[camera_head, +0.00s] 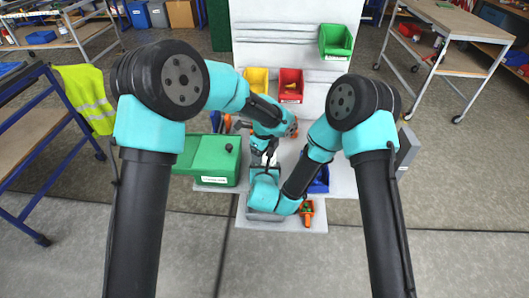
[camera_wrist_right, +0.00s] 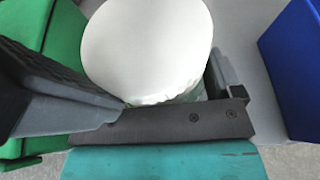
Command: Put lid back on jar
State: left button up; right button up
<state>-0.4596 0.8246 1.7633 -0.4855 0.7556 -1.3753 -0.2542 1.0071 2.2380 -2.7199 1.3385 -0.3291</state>
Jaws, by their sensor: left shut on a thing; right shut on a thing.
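A white round top, seemingly the lid (camera_wrist_right: 148,45), fills the upper middle of the right wrist view. A narrow clear, greenish edge, seemingly the jar (camera_wrist_right: 186,97), shows just below it. My right gripper (camera_wrist_right: 165,95) is shut around the jar, with a dark finger on the left and a grey one on the right. In the head view, my left gripper (camera_head: 264,153) is shut on a small white thing, seemingly the lid, above my right gripper (camera_head: 267,168). The arms hide most of the jar. I cannot tell whether the lid is fully seated.
A green box (camera_head: 205,165) stands left of the grippers. A yellow bin (camera_head: 256,75), a red bin (camera_head: 291,84) and a green bin (camera_head: 336,42) are at the back panel. A blue bin (camera_head: 319,182) and an orange item (camera_head: 307,216) are on the right.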

pick_arm(q)
jog(key=shift+s+a+f, duration=0.1)
jog(key=shift+s+f, duration=0.15)
jog(key=shift+f, duration=0.25)
jog(key=shift+s+a+f, duration=0.1)
jog(key=shift+s+f, duration=0.1)
jog(key=shift+f, duration=0.25)
pick_arm(e)
jog(key=shift+w+r, duration=0.35)
jog(key=shift+r, duration=0.3)
pick_arm(q)
jog(key=o, duration=0.6)
jog(key=shift+o, duration=0.2)
jog(key=shift+d+r, duration=0.1)
jog(key=shift+r, duration=1.45)
jog(key=shift+s+r, duration=0.1)
jog(key=shift+r, duration=0.55)
pick_arm(e)
jog(key=shift+d+f, duration=0.15)
jog(key=shift+f, duration=0.1)
pick_arm(q)
jog(key=shift+c, duration=0.3)
jog(key=shift+r, duration=0.1)
jog(key=c, duration=1.2)
pick_arm(e)
jog(key=shift+f, duration=0.15)
